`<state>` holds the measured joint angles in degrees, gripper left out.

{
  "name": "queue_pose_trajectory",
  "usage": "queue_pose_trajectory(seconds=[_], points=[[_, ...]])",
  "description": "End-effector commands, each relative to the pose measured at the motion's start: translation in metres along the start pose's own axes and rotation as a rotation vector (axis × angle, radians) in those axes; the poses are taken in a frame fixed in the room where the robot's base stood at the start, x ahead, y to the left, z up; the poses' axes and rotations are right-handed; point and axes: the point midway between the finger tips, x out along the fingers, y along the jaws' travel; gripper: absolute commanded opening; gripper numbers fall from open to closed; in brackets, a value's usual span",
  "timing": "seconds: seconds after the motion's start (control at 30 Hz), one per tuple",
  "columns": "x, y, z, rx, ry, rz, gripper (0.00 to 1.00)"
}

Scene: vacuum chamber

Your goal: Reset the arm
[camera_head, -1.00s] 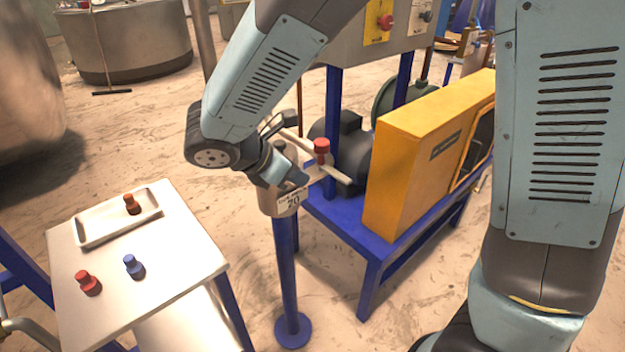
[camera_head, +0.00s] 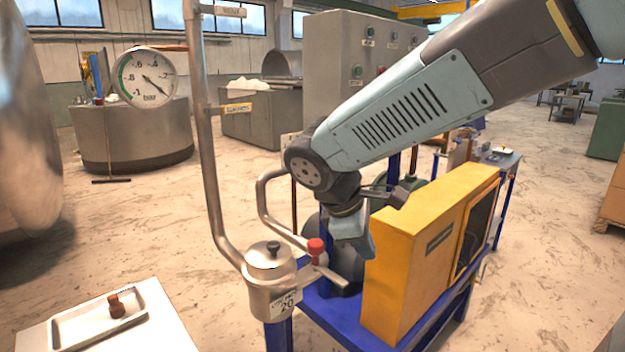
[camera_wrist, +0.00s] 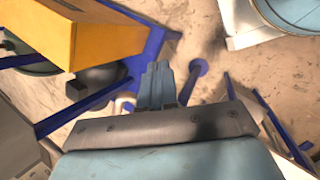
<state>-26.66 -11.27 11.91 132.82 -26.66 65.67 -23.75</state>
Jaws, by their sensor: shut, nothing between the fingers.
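My gripper (camera_head: 357,240) hangs from the bent end of my arm in the head view, in front of the yellow housing. Its blue fingers are together and empty, and they also show shut in the wrist view (camera_wrist: 155,84). A grey pot (camera_head: 270,285) labelled 20, with a black-knobbed lid, stands just left of and below the gripper. A red-capped valve (camera_head: 316,250) sits on the pipe beside the pot, close to the gripper in the picture. I cannot tell the exact gap between them.
The yellow housing (camera_head: 425,260) stands on a blue frame right of the gripper. A vertical pipe (camera_head: 208,160) rises at the left. A white table at lower left holds a tray (camera_head: 62,330) with a brown-red plug (camera_head: 116,306). Open floor lies beyond.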

Motion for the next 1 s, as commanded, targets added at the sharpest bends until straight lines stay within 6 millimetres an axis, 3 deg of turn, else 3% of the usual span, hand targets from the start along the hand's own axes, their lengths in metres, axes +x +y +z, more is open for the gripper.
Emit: queue_pose_trajectory(seconds=[0.03,0.2,0.6,0.8,1.0], points=[[0.000,0.002,0.016,0.090,0.025,-0.014,0.00],[0.000,0.002,0.059,0.387,0.117,-0.062,0.00],[-0.007,-0.014,0.140,1.074,0.359,-0.144,0.00],[-0.011,-0.022,0.163,1.306,0.456,-0.165,0.00],[-0.012,-0.024,0.170,1.381,0.490,-0.173,0.00]])
